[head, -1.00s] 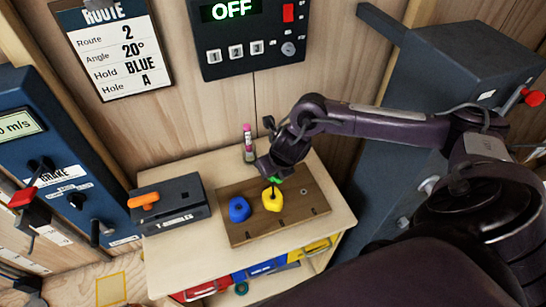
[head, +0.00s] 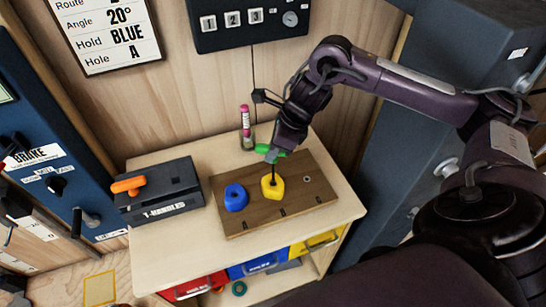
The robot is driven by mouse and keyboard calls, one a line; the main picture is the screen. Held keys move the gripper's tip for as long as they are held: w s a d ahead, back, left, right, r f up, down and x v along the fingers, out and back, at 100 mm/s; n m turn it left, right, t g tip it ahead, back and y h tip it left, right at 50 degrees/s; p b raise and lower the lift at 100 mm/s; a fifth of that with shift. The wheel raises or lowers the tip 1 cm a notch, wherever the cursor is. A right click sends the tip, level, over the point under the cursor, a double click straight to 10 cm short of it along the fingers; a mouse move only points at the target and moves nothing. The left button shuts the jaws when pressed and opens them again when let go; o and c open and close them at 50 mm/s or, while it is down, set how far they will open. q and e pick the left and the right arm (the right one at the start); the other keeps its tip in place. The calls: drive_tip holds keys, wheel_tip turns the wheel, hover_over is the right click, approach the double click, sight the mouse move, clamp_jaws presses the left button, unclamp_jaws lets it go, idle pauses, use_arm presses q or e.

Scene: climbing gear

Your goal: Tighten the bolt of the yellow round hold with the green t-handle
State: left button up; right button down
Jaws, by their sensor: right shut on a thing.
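The yellow round hold (head: 273,188) sits on the brown wooden board (head: 305,189) on the small table. The green t-handle (head: 266,150) is in my right gripper (head: 274,153), above the hold. Its thin dark shaft runs down to the middle of the yellow hold; whether the tip is seated in the bolt is too small to tell. My right gripper is shut on the green handle, which partly hides behind the fingers. The bolt itself is not clearly visible. My left gripper is not in view.
A blue hold (head: 236,197) is left of the yellow one on the board. A dark T-handles box (head: 160,192) with an orange t-handle (head: 127,186) stands at the table's left. A pink-topped marker in a holder (head: 246,127) stands behind. Coloured bins (head: 258,265) sit below.

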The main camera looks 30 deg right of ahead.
drive_tip(key=shift+n, duration=0.6)
drive_tip(key=shift+a+n+g+y+b, duration=0.1)
drive_tip(key=shift+n+g+y+b, duration=0.35)
drive_tip(key=shift+n, duration=0.55)
drive_tip(key=shift+r+n+g+p, duration=0.25)
drive_tip(key=shift+r+n+p, duration=0.05)
drive_tip(key=shift+n, duration=0.3)
drive_tip(key=n+p, duration=0.2)
drive_tip(key=n+g+p, duration=0.1)
drive_tip(key=n+p, duration=0.1)
drive_tip(key=p, duration=0.1)
drive_tip(key=n+g+p, duration=0.1)
drive_tip(key=n+p, duration=0.1)
drive_tip(key=shift+r+y+p, duration=0.25)
drive_tip(key=shift+r+p, duration=0.15)
drive_tip(key=shift+f+n+g+b, duration=0.3)
drive_tip(key=shift+f+n+b, duration=0.05)
drive_tip(key=shift+f+n, duration=0.25)
drive_tip(key=shift+n, duration=0.2)
